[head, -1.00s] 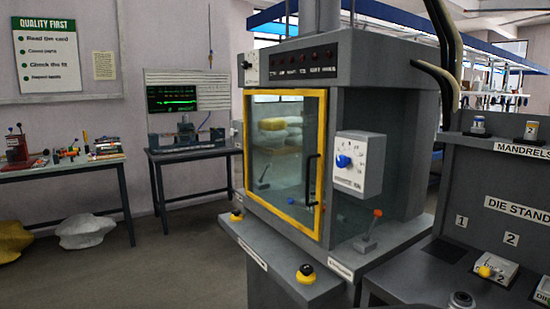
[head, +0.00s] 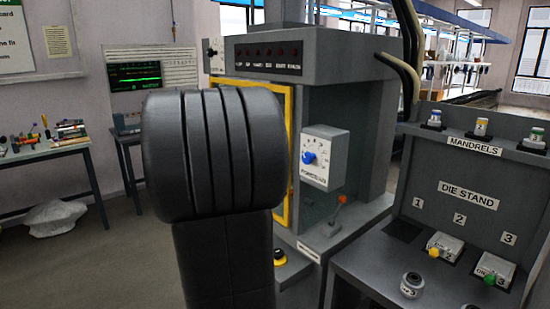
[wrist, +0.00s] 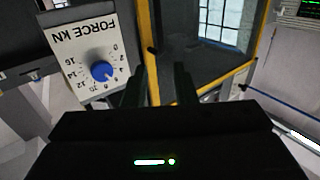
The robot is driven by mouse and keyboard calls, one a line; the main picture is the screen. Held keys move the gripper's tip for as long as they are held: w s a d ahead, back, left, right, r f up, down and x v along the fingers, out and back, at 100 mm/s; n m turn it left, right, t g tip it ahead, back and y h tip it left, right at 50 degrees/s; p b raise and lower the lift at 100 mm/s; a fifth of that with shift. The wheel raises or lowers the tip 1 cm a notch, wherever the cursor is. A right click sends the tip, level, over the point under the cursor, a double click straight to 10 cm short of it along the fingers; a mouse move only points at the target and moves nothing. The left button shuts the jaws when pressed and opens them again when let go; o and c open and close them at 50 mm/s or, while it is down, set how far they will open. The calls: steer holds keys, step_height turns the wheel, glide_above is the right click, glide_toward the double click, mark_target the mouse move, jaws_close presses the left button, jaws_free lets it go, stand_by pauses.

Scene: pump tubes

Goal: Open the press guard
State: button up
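The press guard (head: 289,125) is a clear panel in a yellow frame on the front of the grey press. My own arm hides most of it in the head view, including its handle. In the wrist view, the picture is upside down and the guard's yellow frame (wrist: 147,60) runs just beyond my fingers. My gripper (wrist: 160,84) has its two dark fingers apart, pointing at the guard near that frame edge. A small dark part, perhaps the handle, shows just beyond the fingertips. I cannot tell whether it lies between them. The guard looks shut.
The force dial box (head: 325,157) juts out beside the guard and also shows close to my fingers in the wrist view (wrist: 86,58). A red-tipped lever (head: 338,208) stands below it. The die stand (head: 440,205) is at right. A side table (head: 50,150) stands at left.

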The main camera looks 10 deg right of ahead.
steer(key=p+x, duration=0.1)
steer(key=x, duration=1.2)
steer(key=shift+w+d, duration=0.2)
steer(key=shift+w, duration=0.05)
jaws_close()
